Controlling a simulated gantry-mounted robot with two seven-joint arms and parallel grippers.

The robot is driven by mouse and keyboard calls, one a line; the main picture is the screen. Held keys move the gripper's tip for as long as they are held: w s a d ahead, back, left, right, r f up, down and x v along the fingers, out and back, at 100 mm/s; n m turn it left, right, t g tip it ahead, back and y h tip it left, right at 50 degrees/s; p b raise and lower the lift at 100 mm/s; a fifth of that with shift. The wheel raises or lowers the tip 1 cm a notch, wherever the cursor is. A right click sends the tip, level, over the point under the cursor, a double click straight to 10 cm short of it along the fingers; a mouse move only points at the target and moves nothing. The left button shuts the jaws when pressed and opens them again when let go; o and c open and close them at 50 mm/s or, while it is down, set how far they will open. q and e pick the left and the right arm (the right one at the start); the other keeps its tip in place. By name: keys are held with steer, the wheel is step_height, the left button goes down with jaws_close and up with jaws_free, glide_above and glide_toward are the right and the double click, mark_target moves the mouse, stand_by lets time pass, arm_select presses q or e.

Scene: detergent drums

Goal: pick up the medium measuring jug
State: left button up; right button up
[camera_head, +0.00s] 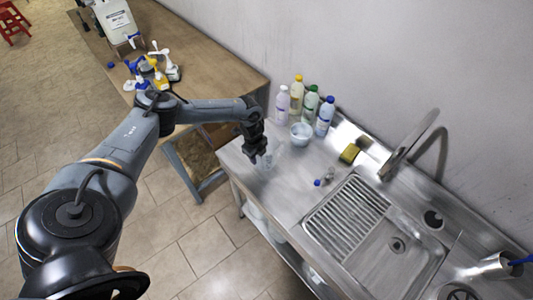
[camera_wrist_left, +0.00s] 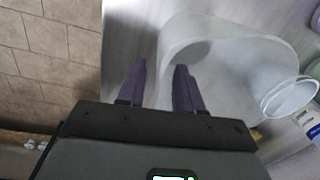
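A clear, translucent measuring jug (camera_head: 270,162) stands near the left end of the steel counter; its outline is faint. It fills much of the left wrist view (camera_wrist_left: 228,60), with a smaller clear vessel (camera_wrist_left: 285,97) to its right. I cannot tell for sure which size is the medium one. My left gripper (camera_head: 260,158) points down at the jug; in the wrist view its two fingers (camera_wrist_left: 160,72) are apart, with the jug's left edge between them. I cannot tell whether they touch it. My right gripper is not in view.
A whitish tub (camera_head: 301,134) and several capped bottles (camera_head: 311,106) stand behind the jug. A yellow-green sponge (camera_head: 349,153), a small blue-capped item (camera_head: 325,178) and the sink (camera_head: 352,222) with its tap (camera_head: 408,155) lie to the right. A wooden table (camera_head: 215,75) stands behind my left arm.

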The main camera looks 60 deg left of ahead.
arm_select(q)
steer(key=shift+c, duration=0.5)
jaws_close()
steer(key=shift+r, duration=0.1)
